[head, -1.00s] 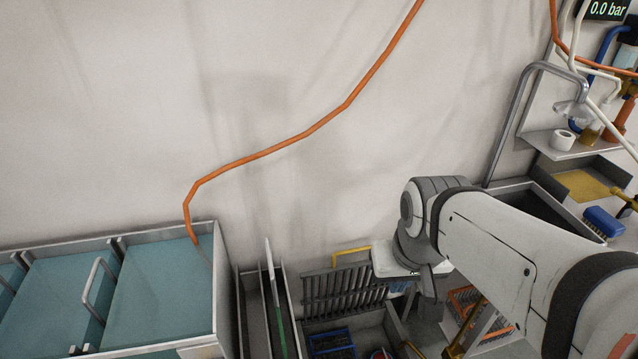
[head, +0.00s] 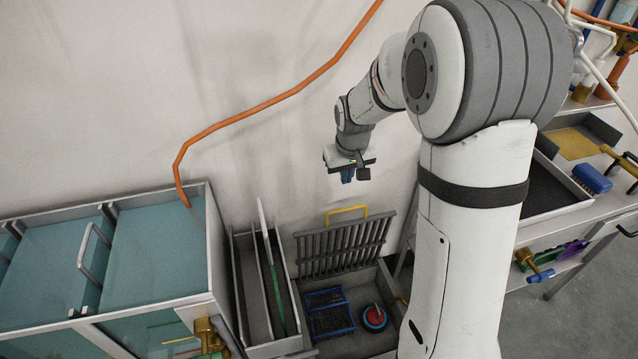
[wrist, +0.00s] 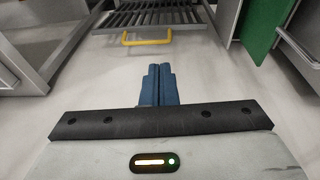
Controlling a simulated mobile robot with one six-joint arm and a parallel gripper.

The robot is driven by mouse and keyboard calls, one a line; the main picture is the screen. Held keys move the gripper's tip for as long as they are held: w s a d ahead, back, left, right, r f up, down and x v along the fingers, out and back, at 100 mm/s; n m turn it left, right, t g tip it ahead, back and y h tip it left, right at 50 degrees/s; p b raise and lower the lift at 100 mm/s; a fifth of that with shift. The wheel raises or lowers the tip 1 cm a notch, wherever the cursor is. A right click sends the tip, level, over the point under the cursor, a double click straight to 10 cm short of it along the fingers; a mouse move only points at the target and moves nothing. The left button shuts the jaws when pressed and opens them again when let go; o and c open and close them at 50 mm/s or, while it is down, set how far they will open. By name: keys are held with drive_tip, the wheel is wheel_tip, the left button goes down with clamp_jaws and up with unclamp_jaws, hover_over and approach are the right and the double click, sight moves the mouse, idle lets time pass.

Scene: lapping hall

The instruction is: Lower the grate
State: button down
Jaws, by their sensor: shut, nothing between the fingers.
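The grate (head: 341,247) is a dark rack of parallel bars with a yellow handle (head: 346,211) along its top edge. In the head view it stands raised and tilted at the back of an open grey bin (head: 372,286). In the wrist view the grate (wrist: 160,18) shows at the top, its yellow handle (wrist: 147,38) toward me. My gripper (head: 347,176) hangs above the handle, apart from it. Its blue fingers (wrist: 158,84) are shut with nothing between them.
A blue wire basket (head: 329,313) and a round red and blue item (head: 374,317) sit in the bin. Narrow grey slots with a green-edged panel (head: 276,280) stand to its left, beside teal-covered tanks (head: 160,250). A bench with a blue brush (head: 592,178) is at right.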

drive_tip(key=w+a+f, duration=0.1)
drive_tip(key=w+f, duration=0.3)
drive_tip(key=f, duration=0.4)
drive_tip(key=w+a+f+n, duration=0.1)
drive_tip(key=w+f, duration=0.3)
drive_tip(key=f, duration=0.4)
drive_tip(key=w+a+f, duration=0.2)
drive_tip(key=w+f, duration=0.2)
drive_tip(key=f, duration=0.5)
drive_tip(key=shift+w+n, duration=0.3)
drive_tip(key=shift+w, duration=0.1)
